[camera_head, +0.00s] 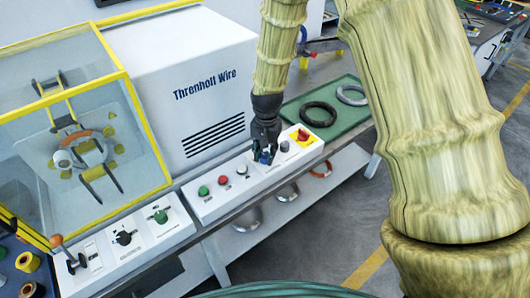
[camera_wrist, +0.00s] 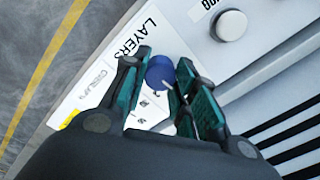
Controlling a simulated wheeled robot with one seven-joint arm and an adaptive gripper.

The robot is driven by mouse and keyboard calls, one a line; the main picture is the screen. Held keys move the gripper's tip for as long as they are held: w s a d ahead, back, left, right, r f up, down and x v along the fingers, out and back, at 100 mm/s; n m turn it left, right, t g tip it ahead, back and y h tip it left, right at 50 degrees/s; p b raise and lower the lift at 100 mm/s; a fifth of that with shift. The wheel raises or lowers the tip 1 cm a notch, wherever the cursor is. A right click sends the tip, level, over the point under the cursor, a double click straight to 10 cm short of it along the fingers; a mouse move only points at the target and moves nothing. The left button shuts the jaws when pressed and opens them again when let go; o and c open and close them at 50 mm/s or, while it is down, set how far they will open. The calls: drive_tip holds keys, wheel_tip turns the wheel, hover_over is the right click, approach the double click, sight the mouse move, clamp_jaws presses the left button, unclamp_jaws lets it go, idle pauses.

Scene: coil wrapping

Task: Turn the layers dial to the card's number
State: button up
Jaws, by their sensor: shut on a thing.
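The blue layers dial (camera_wrist: 160,72) sits on the white control panel beside the printed word LAYERS. In the wrist view my gripper (camera_wrist: 163,88) has its green-padded fingers on either side of the dial, closed on it. In the head view my gripper (camera_head: 264,150) comes down from above onto the panel (camera_head: 228,200), and the dial (camera_head: 265,158) is mostly hidden between the fingers. Small printed marks show around the dial, but they are too small to read. I cannot make out a card with a number.
A grey knob (camera_head: 284,146) and a red button on a yellow plate (camera_head: 303,136) are right of the gripper. Green (camera_head: 203,190) and red (camera_head: 222,180) buttons are left. A green tray (camera_head: 335,120) holds coils behind. The yellow-framed guard (camera_head: 80,130) stands left.

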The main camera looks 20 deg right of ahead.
sight(266, 155)
drive_tip(key=n+p, duration=0.2)
drive_tip(key=n, duration=0.3)
drive_tip(key=shift+r+n, duration=0.1)
drive_tip(key=shift+n, duration=0.3)
drive_tip(key=n+p, duration=0.1)
drive_tip(key=n, duration=0.4)
drive_tip(key=shift+n, duration=0.3)
drive_tip(key=o, duration=1.1)
drive_tip(key=shift+c, duration=0.2)
wheel_tip(266, 155, up, 12)
drive_tip(key=shift+d, duration=0.15)
